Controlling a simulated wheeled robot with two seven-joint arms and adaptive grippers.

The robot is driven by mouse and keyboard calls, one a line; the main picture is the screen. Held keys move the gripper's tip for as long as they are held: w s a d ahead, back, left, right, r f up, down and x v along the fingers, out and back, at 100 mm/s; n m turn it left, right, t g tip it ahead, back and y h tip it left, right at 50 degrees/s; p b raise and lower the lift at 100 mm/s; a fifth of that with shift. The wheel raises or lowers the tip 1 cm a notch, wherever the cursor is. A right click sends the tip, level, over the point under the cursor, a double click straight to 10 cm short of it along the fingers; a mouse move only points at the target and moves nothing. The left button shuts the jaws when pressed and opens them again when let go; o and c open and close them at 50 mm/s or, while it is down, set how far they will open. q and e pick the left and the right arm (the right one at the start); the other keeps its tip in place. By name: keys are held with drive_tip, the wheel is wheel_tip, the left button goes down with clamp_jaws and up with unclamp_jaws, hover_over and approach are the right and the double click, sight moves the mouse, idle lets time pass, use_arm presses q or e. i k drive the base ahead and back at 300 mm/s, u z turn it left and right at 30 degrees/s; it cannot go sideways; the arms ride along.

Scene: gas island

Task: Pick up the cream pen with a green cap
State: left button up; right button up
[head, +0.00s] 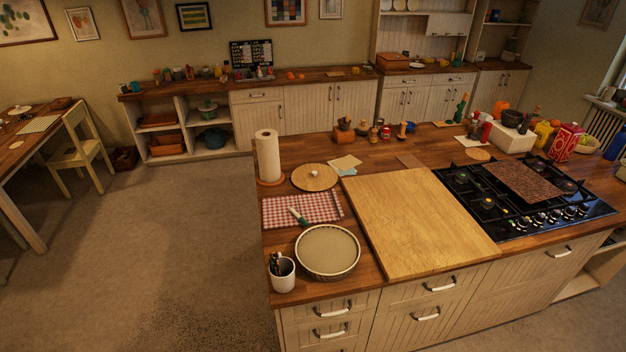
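A small pale, slim object with a dark greenish end (298,215) lies on the red and white checked cloth (275,210) at the left of the island. It looks like the cream pen with a green cap, but it is too small to be sure. A white mug (284,281) at the island's front left corner holds a few dark, thin items whose kind I cannot make out. Neither of my grippers shows in the head view.
A large wooden board (415,225) and a gas hob (500,222) lie to the right. The floor (170,260) left of the island is clear.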

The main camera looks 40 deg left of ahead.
sight(303, 220)
drive_tip(key=u, duration=0.45)
drive_tip(key=i, duration=1.05)
drive_tip(key=u, duration=0.35)
